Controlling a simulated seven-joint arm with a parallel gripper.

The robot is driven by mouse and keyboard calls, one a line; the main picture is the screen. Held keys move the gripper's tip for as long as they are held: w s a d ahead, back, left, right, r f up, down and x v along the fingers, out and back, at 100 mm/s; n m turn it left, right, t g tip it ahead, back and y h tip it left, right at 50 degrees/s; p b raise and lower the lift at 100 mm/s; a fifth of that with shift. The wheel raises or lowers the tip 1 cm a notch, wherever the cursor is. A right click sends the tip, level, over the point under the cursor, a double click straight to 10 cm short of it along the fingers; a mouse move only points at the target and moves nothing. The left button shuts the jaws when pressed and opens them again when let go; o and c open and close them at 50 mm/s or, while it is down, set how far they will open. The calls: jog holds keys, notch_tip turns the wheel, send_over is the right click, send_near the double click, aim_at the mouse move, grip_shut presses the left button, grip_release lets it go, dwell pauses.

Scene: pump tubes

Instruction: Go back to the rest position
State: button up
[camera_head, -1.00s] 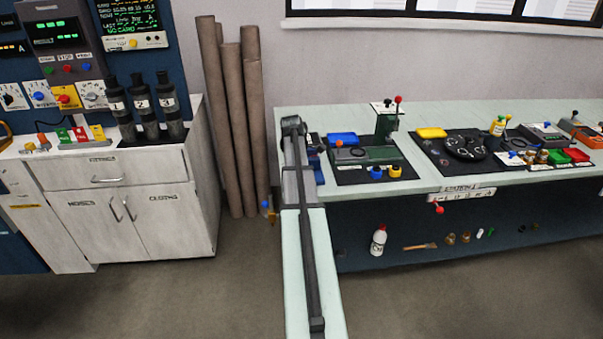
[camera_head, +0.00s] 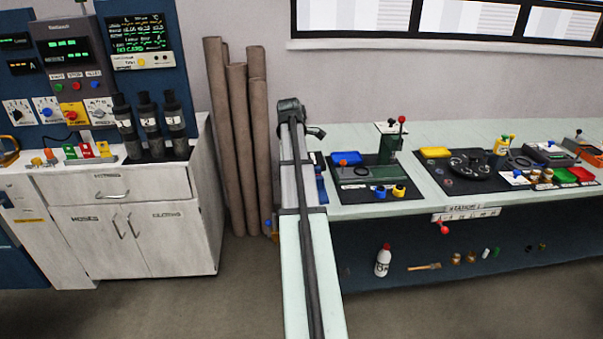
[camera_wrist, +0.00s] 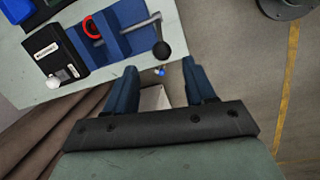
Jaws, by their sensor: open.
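The fingers look clear of the knob. In the head view my arm (camera_head: 305,220) stretches forward up the middle of the picture, left of the bench's tools. Its far end bends to the right, and the fingers cannot be made out there.
The bench (camera_head: 365,208) carries a green press (camera_head: 388,158), a dark round plate (camera_head: 470,162) and coloured trays. Tall brown tubes (camera_head: 237,150) lean on the wall left of my arm. A white cabinet (camera_head: 135,225) with black bottles stands further left. Open floor lies between.

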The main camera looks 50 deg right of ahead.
jog(key=shift+a+r, duration=0.1)
jog(key=shift+r, duration=0.4)
jog(key=w+a+f+m+g+y, duration=0.1)
jog(key=w+a+f, duration=0.1)
jog(key=a+f, duration=0.75)
jog(key=w+a+f, duration=0.2)
jog(key=a+f, duration=0.5)
jog(key=f, duration=0.5)
jog(key=s+a+f+m+g+y, duration=0.15)
jog(key=s+a+f, duration=0.25)
jog(key=a+f, duration=1.1)
jog(key=s+a+f+m+g, duration=0.2)
jog(key=s+a+f, duration=1)
jog(key=a, duration=0.3)
jog(key=s+a+f+m, duration=0.1)
jog(key=s+a+f, duration=0.2)
jog(key=s, duration=0.6)
jog(key=s+a+f+m+g, duration=0.1)
jog(key=s+a+f, duration=0.2)
jog(key=s, duration=0.6)
jog(key=a, duration=0.2)
jog(key=shift+a+f+h, duration=0.3)
jog(key=shift+a+h, duration=0.05)
jog(key=shift+a, duration=0.05)
